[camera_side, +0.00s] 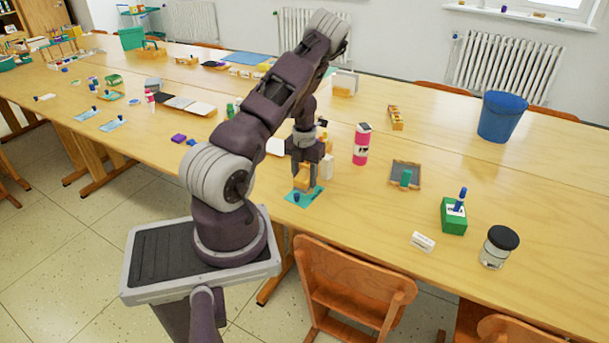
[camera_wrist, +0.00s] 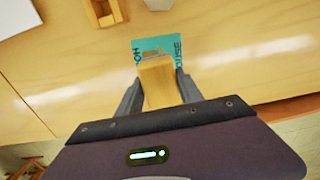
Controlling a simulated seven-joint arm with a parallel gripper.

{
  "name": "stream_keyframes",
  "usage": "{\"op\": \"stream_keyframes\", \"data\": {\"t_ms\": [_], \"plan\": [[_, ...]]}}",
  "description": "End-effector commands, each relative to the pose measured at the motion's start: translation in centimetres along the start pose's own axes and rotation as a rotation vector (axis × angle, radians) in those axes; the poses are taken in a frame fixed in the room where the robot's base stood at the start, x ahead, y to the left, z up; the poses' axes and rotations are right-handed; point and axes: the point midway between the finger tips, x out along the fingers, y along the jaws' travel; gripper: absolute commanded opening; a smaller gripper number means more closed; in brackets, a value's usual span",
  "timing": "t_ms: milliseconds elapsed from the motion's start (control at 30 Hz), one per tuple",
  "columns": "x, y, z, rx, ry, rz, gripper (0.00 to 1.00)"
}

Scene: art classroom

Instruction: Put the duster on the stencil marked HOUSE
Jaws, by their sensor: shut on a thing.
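My gripper (camera_side: 304,168) is shut on the duster, a tan wooden block that shows in the side view (camera_side: 303,181) and between the fingers in the wrist view (camera_wrist: 158,80). Under it lies a flat teal stencil (camera_side: 312,196) near the table's front edge. In the wrist view the stencil (camera_wrist: 174,44) shows dark lettering, partly hidden by the duster, that fits HOUSE. The duster overlaps the stencil in both views. I cannot tell whether it touches the stencil or is held just above it.
A pink-and-white bottle (camera_side: 361,144) and a small tray with a green block (camera_side: 406,178) stand to the right. A green box with a blue marker (camera_side: 454,215) and a dark-lidded jar (camera_side: 498,247) are farther right. More teal cards (camera_side: 112,124) lie at left.

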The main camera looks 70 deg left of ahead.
Motion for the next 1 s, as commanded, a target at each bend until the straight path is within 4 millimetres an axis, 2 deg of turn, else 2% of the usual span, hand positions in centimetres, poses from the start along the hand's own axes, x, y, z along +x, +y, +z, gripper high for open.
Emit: {"op": "stream_keyframes", "data": {"t_ms": [67, 100, 167, 200, 467, 567, 900, 1000], "plan": [[0.0, 0.0, 0.0, 0.0, 0.0, 0.0, 0.02], [0.0, 0.0, 0.0, 0.0, 0.0, 0.0, 0.51], [0.0, 0.0, 0.0, 0.0, 0.0, 0.0, 0.63], [0.0, 0.0, 0.0, 0.0, 0.0, 0.0, 0.65], [-0.1, 0.0, 0.0, 0.001, 0.0, 0.0, 0.65], [-1.0, 0.0, 0.1, 0.003, -0.002, 0.002, 0.65], [-10.1, 0.0, 0.1, 0.003, -0.005, 0.001, 0.65], [-11.9, 0.0, 0.1, 0.002, -0.004, 0.001, 0.65]]}}
